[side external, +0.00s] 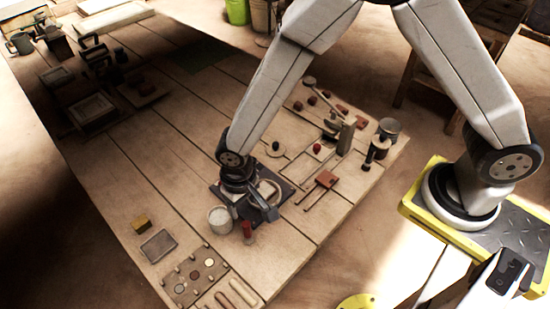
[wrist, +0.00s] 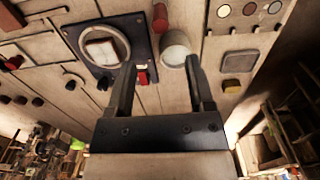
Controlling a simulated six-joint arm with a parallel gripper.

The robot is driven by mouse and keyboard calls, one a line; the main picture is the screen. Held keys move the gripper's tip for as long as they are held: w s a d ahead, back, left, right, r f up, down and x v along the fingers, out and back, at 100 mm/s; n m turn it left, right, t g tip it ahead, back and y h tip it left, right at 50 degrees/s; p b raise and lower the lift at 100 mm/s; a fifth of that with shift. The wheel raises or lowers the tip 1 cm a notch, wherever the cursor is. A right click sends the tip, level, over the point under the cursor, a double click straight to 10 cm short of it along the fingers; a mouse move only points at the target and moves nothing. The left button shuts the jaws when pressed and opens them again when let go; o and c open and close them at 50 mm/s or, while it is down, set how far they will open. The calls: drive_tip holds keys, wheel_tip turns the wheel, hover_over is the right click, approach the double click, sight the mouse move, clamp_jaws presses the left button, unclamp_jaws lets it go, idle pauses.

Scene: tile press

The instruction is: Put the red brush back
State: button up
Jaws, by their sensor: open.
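A small red cylinder (side external: 247,230), which looks like the red brush's handle, stands beside a pale round cup (side external: 220,219) at the press's near edge. In the wrist view the red cylinder (wrist: 159,18) is at the top, just above and left of the cup (wrist: 175,52). My gripper (side external: 266,208) is low over the press area. In the wrist view my gripper (wrist: 161,64) is open, with nothing visibly held. The cup shows partly between and beyond its fingertips. A second red piece (wrist: 142,77) shows near the left finger; I cannot tell what it is.
The dark press plate (wrist: 72,32) with a round ring lies left of the cup. A board of round samples (side external: 195,275), a grey pad (side external: 158,245) and a yellow block (side external: 141,224) lie nearby. Tools crowd the table's right side. Bare planks lie left of the press.

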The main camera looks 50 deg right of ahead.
idle(0.3)
drive_tip(key=s+d+r+t, duration=0.1)
drive_tip(key=s+d+r, duration=0.1)
drive_tip(key=d+r, duration=0.4)
drive_tip(key=s+d+r+t, duration=0.1)
drive_tip(key=s+d+r, duration=0.2)
drive_tip(key=d, duration=1.3)
wheel_tip(320, 180, up, 4)
drive_tip(key=shift+s+d+f+t, duration=0.15)
drive_tip(key=shift+d+t, duration=0.1)
drive_tip(key=shift+t, duration=0.05)
